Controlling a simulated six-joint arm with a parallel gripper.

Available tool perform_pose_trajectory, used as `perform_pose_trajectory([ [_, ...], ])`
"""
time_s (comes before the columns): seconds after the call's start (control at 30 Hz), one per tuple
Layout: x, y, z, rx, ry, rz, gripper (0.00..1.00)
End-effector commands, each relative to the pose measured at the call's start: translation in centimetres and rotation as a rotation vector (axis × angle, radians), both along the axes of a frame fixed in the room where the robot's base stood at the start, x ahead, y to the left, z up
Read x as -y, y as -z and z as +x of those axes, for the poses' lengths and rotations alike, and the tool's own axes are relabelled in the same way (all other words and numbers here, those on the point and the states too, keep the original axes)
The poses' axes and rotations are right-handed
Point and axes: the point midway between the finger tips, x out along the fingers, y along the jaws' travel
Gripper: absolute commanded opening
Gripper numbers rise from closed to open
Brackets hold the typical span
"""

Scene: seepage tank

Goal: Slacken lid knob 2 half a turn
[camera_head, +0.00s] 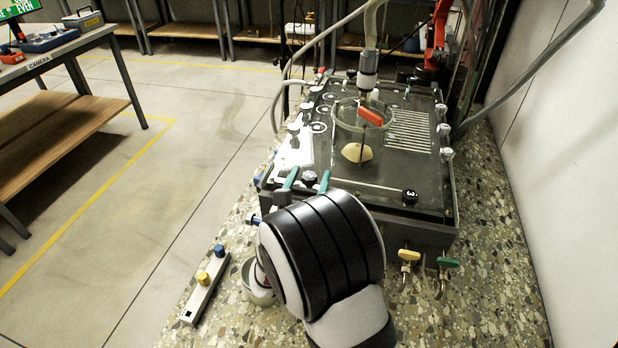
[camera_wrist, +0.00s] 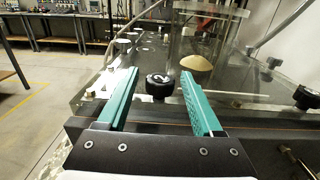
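Lid knob 2 (camera_wrist: 160,85) is a round black knob with a white mark on top that looks like a 2, near the front edge of the tank lid (camera_wrist: 235,90). My gripper (camera_wrist: 160,74) is open, with green fingers on either side of the knob. In the wrist view a gap shows on both sides, and I cannot tell their height relative to it. In the head view the green fingertips (camera_head: 308,180) reach over the lid's front left part, with the knob (camera_head: 309,177) small between them. My arm hides part of the tank front.
Another black knob marked 3 (camera_head: 410,196) sits at the lid's front right. A clear cylinder (camera_head: 362,125) with a red piece (camera_head: 370,116) stands mid-lid. Green (camera_head: 447,262) and yellow (camera_head: 409,254) valve handles stick out in front. A white block with coloured knobs (camera_head: 205,285) lies left.

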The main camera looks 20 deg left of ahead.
Motion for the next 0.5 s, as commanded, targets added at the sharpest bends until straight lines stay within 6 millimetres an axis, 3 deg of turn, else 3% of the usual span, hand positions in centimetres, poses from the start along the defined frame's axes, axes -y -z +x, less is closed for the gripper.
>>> perform_pose_trajectory([
  [0.3,0.0,0.0,-0.3,-0.001,-0.001,0.000,0.69],
  [0.37,-0.1,0.0,-1.1,-0.001,-0.001,-0.001,0.69],
  [0.5,-0.1,0.0,-4.5,-0.002,-0.005,-0.002,0.69],
])
